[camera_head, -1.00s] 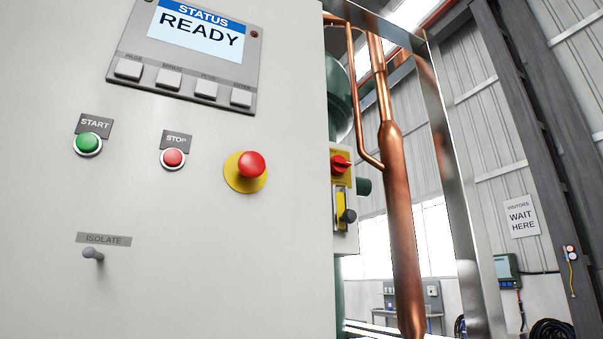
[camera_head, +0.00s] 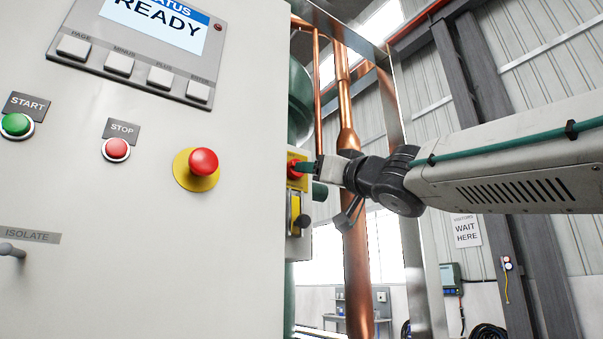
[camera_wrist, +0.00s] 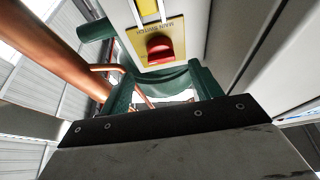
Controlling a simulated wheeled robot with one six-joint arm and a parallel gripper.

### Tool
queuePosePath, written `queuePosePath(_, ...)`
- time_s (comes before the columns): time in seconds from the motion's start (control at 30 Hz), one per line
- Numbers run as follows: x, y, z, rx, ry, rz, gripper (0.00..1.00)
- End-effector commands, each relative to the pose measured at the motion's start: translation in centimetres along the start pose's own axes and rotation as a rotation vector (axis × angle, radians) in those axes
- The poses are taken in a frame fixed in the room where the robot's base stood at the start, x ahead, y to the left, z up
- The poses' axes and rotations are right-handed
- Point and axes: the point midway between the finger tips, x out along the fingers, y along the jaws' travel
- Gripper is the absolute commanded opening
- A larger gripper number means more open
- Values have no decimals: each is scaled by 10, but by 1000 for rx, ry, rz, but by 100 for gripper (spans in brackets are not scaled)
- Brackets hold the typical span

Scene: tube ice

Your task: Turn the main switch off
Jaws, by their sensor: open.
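The main switch is a red rotary knob (camera_wrist: 160,48) on a yellow plate marked MAIN SWITCH, seen upside down in the wrist view. In the head view the red knob (camera_head: 292,168) is on the side of the grey cabinet, partly hidden by my gripper. My gripper (camera_wrist: 160,74) has two green fingers, spread apart and empty. The knob shows just past the gap between the fingertips. I cannot tell whether a finger touches it. In the head view my gripper (camera_head: 307,168) reaches the switch from the right.
The cabinet front (camera_head: 150,250) carries a red emergency button (camera_head: 203,161), START (camera_head: 16,124) and STOP (camera_head: 116,149) buttons and an ISOLATE toggle (camera_head: 10,250). A black knob (camera_head: 303,221) is below the switch. A copper pipe (camera_head: 357,260) stands close by the gripper.

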Motion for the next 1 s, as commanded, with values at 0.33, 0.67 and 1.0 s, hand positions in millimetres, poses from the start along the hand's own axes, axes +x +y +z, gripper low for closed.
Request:
queuePosePath(0.33, 53, -1, 1, 0, 1, -4, 64)
queuePosePath(0.67, 74, 0, 0, -1, 1, -2, 64)
queuePosePath(1.0, 74, 0, 0, -1, 0, -2, 22)
